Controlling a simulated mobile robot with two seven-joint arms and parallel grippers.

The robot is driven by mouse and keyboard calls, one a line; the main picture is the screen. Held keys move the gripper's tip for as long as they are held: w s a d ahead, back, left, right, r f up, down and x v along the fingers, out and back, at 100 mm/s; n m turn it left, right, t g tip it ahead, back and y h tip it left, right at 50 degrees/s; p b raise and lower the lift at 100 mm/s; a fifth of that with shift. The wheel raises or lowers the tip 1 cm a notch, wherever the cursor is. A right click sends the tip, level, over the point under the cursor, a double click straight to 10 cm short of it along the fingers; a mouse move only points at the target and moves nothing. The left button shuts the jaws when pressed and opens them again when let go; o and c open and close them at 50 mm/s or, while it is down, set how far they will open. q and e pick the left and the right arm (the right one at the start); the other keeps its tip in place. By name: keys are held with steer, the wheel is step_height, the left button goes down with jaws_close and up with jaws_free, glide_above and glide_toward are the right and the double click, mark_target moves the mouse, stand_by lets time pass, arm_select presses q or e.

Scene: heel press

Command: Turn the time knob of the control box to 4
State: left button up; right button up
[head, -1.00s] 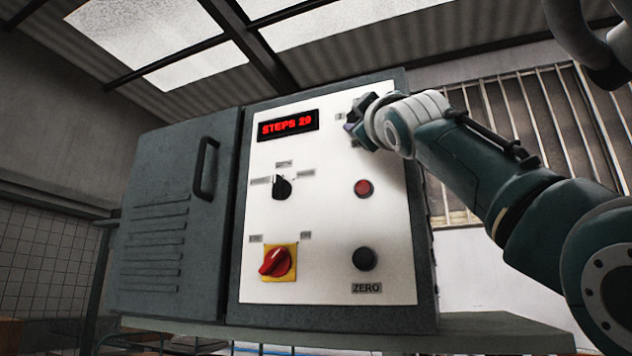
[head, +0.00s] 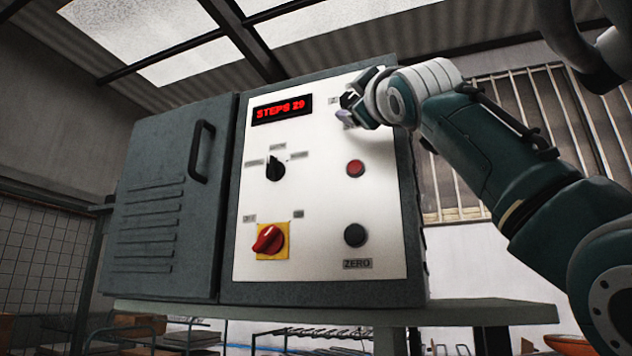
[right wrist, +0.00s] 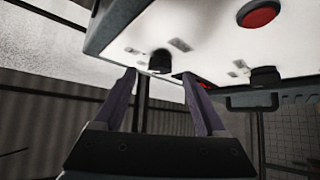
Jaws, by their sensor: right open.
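In the right wrist view, a black knob (right wrist: 160,60) shows just beyond and between the open fingertips (right wrist: 160,76). It looks free of both fingers; small labels beside it are unreadable. In the head view my gripper hides this knob. A black pointer knob (head: 275,167) sits below the display, its labels also too small to read. My left gripper is out of view.
A red button (head: 355,168), a dark button (head: 355,235) marked ZERO and a red switch on a yellow plate (head: 268,240) are on the panel. The grey door (head: 150,215) with a handle is at the left. The box stands on a shelf (head: 470,313).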

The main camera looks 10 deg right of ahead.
arm_select(q)
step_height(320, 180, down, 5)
steer(key=b, duration=0.3)
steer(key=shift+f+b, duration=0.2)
steer(key=shift+b, duration=0.2)
arm_select(e)
steer(key=v, duration=0.6)
